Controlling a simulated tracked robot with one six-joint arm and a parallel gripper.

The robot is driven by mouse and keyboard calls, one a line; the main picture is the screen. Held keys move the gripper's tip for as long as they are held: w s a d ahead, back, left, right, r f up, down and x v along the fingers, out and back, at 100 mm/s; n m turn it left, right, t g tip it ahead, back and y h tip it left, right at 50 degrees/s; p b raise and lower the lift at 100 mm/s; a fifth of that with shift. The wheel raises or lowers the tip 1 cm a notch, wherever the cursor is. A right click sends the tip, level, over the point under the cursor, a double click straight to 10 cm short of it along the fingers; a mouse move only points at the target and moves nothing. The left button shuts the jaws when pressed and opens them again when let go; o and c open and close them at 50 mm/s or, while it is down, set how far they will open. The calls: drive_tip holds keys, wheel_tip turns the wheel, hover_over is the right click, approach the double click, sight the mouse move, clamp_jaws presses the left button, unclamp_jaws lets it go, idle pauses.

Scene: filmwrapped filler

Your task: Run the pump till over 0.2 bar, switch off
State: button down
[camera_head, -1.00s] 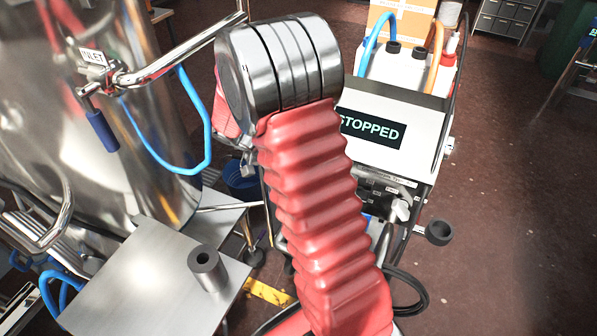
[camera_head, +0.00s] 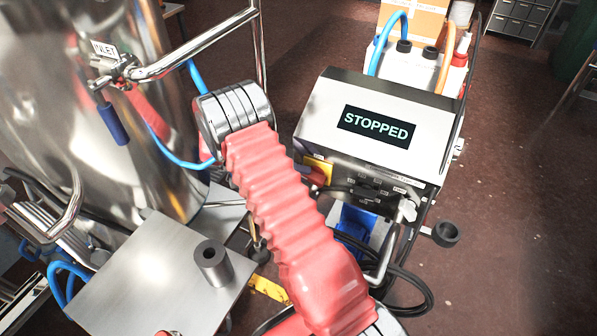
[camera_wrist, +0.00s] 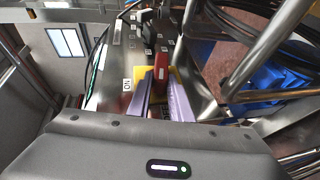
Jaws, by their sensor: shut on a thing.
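The pump unit (camera_head: 308,108) stands right of centre in the head view, and its dark display (camera_head: 376,125) reads STOPPED. A red switch handle (camera_wrist: 161,66) on a yellow plate (camera_wrist: 172,88) shows in the wrist view, with an ON label (camera_wrist: 127,85) on its left. My gripper (camera_wrist: 162,96) has its purple fingers on either side of this handle, shut on it. In the head view my red-sleeved arm hides the gripper; part of the yellow plate (camera_head: 318,168) shows beside the arm. No pressure reading is visible.
A steel tank (camera_head: 120,160) with an INLET valve (camera_head: 108,62) and pipe stands left. Black hoses (camera_head: 420,290) loop below the pump. Floor at right is mostly open.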

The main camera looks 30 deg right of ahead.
drive_tip(key=shift+f+n+g+h, duration=0.5)
drive_tip(key=shift+f+g+h, duration=0.2)
drive_tip(key=shift+g+h, duration=0.15)
drive_tip(key=c, duration=1.6)
unclamp_jaws()
drive_tip(key=shift+r, duration=0.2)
wheel_tip(320, 180, up, 10)
drive_tip(key=shift+f, duration=0.15)
